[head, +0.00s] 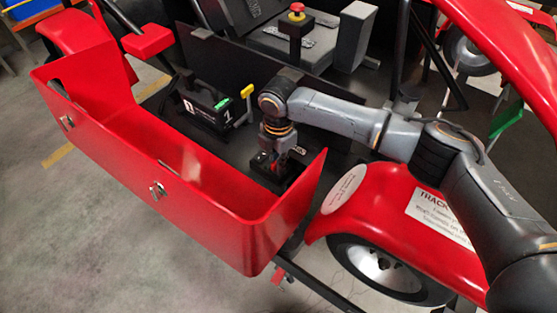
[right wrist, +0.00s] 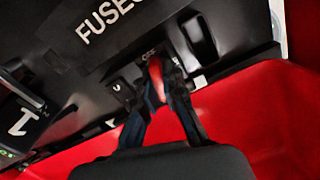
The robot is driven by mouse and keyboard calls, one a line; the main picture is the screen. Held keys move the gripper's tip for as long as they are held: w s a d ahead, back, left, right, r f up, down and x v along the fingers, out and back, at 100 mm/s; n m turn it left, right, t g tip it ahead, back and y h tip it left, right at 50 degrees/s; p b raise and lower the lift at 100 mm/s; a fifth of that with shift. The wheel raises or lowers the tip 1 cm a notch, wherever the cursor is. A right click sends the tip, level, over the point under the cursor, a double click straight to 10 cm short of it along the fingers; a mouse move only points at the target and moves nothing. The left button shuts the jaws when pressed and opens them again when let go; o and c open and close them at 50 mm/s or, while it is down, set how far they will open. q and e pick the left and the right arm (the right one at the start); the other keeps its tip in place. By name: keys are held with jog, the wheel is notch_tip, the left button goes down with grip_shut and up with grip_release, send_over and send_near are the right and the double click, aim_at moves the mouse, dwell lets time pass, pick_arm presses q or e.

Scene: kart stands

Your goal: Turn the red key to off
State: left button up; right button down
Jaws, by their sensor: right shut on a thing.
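The red key (right wrist: 156,72) shows in the right wrist view on a black panel (right wrist: 110,65), beside small white lettering that seems to read OFF. The fingers of my right gripper (right wrist: 160,88) are closed around the key, one on each side. The fingers hide part of the key, so its exact angle is hard to tell. In the head view my right gripper (head: 279,148) points down into the front end of the red kart body (head: 185,178). There the key cannot be made out clearly. My left gripper is not in view.
A red stop button (head: 297,9) sits on a post behind. The red body's raised wall and the red fender (head: 395,205) lie close to the arm.

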jog(key=n, duration=0.4)
jog(key=c, duration=1.4)
grip_release()
jog(key=shift+o, duration=0.2)
jog(key=shift+r, duration=0.1)
notch_tip(320, 180, up, 12)
